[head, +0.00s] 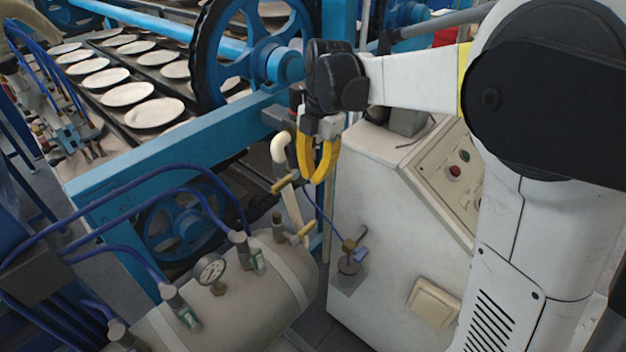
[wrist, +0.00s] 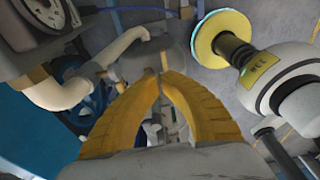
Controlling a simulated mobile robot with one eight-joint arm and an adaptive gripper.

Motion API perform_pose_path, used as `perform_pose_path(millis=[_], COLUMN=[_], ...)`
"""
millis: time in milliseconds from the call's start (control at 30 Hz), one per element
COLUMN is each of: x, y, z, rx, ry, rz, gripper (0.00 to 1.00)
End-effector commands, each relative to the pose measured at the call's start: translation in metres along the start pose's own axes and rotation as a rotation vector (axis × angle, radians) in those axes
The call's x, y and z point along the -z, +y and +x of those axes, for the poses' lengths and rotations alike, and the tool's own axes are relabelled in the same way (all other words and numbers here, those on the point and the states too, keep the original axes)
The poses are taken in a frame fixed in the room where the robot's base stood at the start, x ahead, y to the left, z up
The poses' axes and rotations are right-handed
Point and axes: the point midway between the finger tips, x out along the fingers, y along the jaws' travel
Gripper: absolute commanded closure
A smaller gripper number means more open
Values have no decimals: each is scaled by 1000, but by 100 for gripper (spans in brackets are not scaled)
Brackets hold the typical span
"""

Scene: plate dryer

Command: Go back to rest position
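My gripper (head: 318,181) hangs from my bent arm, pointing down, with two yellow fingers. It is beside the left face of the white control cabinet (head: 385,220) and above the right end of the grey tank (head: 275,262). In the wrist view my gripper (wrist: 160,76) has its fingertips drawn together, with nothing seen between them. The fingers look shut and empty.
A pale bent pipe (head: 288,175) and yellow-handled valves stand close left of my gripper. A pressure gauge (head: 211,269) and blue hoses are on the tank. The blue machine frame (head: 190,150) and plates (head: 154,112) lie behind. The cabinet's sloped panel has a red button (head: 455,171).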

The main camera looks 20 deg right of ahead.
Motion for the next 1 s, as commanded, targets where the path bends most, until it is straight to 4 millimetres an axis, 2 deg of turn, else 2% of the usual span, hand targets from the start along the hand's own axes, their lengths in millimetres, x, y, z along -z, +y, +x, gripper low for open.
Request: perform_pose_path(millis=[333,467,567,733,833,1000], x=[0,6,16,37,47,61], y=[-1,-11,-31,-76,-103,-142], z=[0,-7,-18,-30,-31,-21], rx=[-2,-31,-94,-279,-409,-628], ry=[-1,-26,-63,-99,-78,38], rz=[6,118,333,840,1138,1596], gripper=[100,100,100,100,100,100])
